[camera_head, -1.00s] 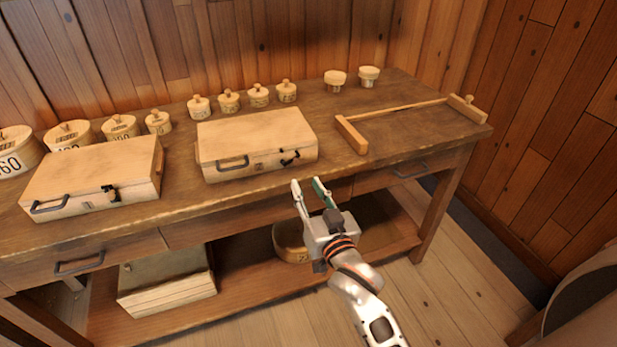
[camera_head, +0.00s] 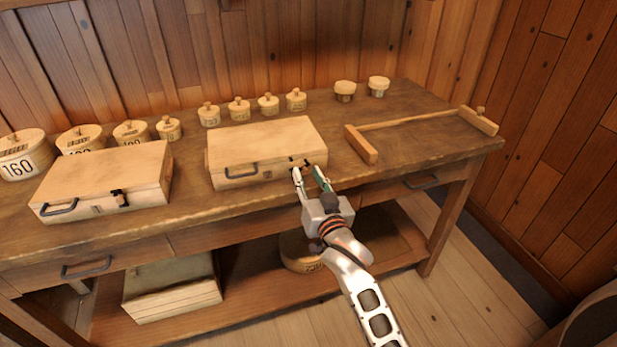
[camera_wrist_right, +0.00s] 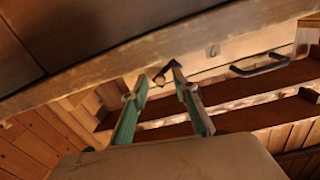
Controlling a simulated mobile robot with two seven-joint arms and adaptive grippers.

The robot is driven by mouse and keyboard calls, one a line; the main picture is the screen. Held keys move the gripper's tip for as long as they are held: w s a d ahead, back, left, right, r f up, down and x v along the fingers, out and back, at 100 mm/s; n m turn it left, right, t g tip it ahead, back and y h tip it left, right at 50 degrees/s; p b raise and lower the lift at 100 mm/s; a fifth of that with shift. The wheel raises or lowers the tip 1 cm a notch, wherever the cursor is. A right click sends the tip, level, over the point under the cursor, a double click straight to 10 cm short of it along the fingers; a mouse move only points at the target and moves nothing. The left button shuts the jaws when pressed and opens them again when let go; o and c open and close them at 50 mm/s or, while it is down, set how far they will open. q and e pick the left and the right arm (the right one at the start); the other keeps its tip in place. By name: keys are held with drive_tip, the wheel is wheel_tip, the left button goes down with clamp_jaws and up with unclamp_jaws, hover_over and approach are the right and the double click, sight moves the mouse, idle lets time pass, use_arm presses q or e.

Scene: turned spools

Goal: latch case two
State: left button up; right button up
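Two light wooden cases with closed lids stand on the workbench, the left case (camera_head: 105,172) and the middle case (camera_head: 265,140). Each has a dark handle and a dark latch on its front. The left case's latch (camera_head: 118,198) looks upright; the middle case's latch (camera_head: 307,164) looks slanted. I cannot read their front labels. My right gripper (camera_head: 309,173) is open at the middle case's front right, just before its latch. In the right wrist view its green fingers (camera_wrist_right: 160,76) are apart, with the dark latch (camera_wrist_right: 172,68) by their tips; contact is unclear. My left gripper is not in view.
Several lidded round boxes (camera_head: 22,158) and small knobbed ones (camera_head: 238,108) line the back of the bench (camera_head: 410,150). A wooden bar with end blocks (camera_head: 415,122) lies to the right. A crate (camera_head: 172,292) and a round box sit on the shelf below.

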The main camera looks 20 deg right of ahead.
clamp_jaws()
